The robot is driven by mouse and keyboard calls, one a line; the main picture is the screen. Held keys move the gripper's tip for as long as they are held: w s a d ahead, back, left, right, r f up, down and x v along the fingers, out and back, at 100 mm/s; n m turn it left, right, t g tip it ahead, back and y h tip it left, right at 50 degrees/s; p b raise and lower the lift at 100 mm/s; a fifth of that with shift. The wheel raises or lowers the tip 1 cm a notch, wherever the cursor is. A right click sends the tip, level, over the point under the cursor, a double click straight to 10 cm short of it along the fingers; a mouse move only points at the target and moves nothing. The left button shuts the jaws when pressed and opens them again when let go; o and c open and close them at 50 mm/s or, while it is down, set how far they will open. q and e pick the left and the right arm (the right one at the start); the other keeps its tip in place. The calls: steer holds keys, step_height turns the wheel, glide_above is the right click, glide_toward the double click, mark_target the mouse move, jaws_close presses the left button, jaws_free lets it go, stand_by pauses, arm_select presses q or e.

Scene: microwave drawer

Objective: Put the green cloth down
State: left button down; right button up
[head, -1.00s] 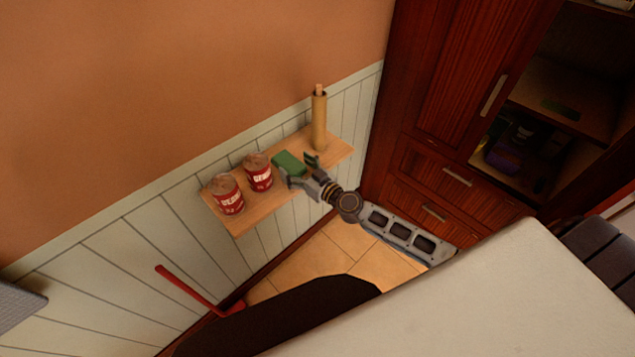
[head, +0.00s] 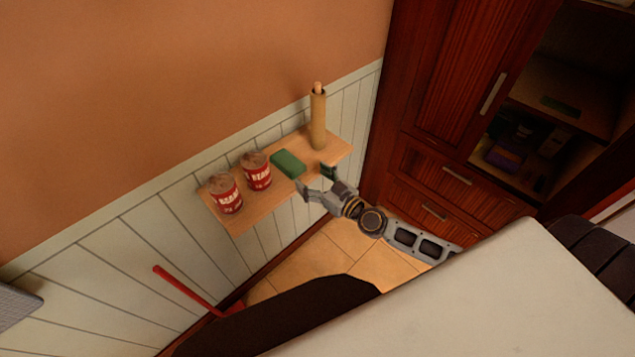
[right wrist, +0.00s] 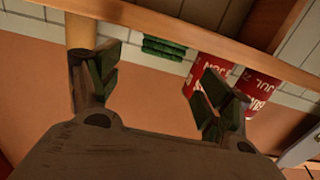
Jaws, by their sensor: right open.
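The green cloth (head: 288,164), a small folded block, lies on the wooden wall shelf (head: 251,211) between a bean can and a tall tan cylinder. It also shows in the right wrist view (right wrist: 164,48), beyond the fingers. My right gripper (head: 316,182) is open and empty at the shelf's front edge, apart from the cloth. Its two green-padded fingers stand wide apart in the right wrist view (right wrist: 155,92). My left gripper is not in view.
Two red bean cans (head: 226,194) (head: 256,171) stand on the shelf left of the cloth. The tan cylinder (head: 318,120) stands to its right. A wooden cabinet (head: 450,80) is at right, and a pale surface (head: 480,300) fills the lower right. A red-handled tool (head: 190,289) leans below the shelf.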

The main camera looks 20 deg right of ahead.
steer(key=shift+v, duration=0.9)
steer(key=s+d+f+g+h, duration=0.1)
steer(key=d+f, duration=0.2)
steer(key=f, duration=0.7)
steer(key=d+f+g+h, duration=0.2)
steer(key=d+f, duration=0.2)
steer(key=f, duration=0.5)
steer(key=s+d+f+g, duration=0.1)
steer(key=s+f, duration=0.2)
steer(key=f, duration=0.4)
steer(key=s+d+f+m+g+h, duration=0.1)
steer(key=s+f+g, duration=0.15)
steer(key=f, duration=0.35)
steer(key=s+d+f, duration=0.1)
steer(key=s+f, duration=0.3)
steer(key=f, duration=0.3)
steer(key=s+a+f+g, duration=0.2)
steer(key=s+f, duration=0.4)
steer(key=s, duration=0.5)
steer(key=s+a+f+g+h, duration=0.1)
steer(key=s+a+f+g, duration=0.1)
steer(key=s+f+g, duration=0.2)
steer(key=s+a+f+g+h, duration=0.1)
steer(key=s+a+f+g, duration=0.1)
steer(key=s+f, duration=0.8)
steer(key=s+g, duration=0.1)
steer(key=s, duration=0.7)
steer(key=shift+f+m, duration=0.25)
steer(key=shift+m, duration=0.05)
